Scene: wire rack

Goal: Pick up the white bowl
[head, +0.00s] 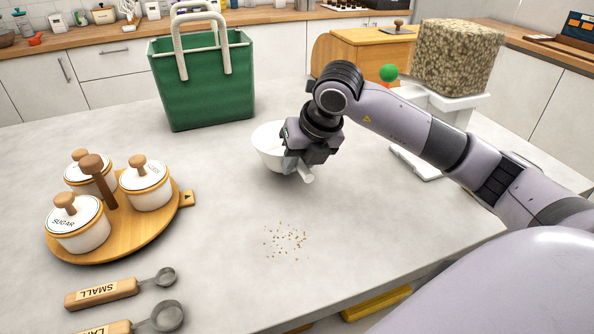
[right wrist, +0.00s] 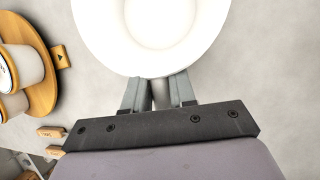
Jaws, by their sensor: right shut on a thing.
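The white bowl (head: 268,148) is near the middle of the table (head: 215,235), upright, partly hidden behind my right gripper. I cannot tell whether the bowl touches the table. My left gripper is in neither view.
A green basket (head: 203,80) stands behind the bowl. A round wooden tray (head: 125,235) with lidded white jars is at the left. Crumbs (head: 286,240) lie in front of the bowl. Two wooden-handled scoops (head: 120,288) lie at the near left. A speckled block (head: 455,58) is at the back right.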

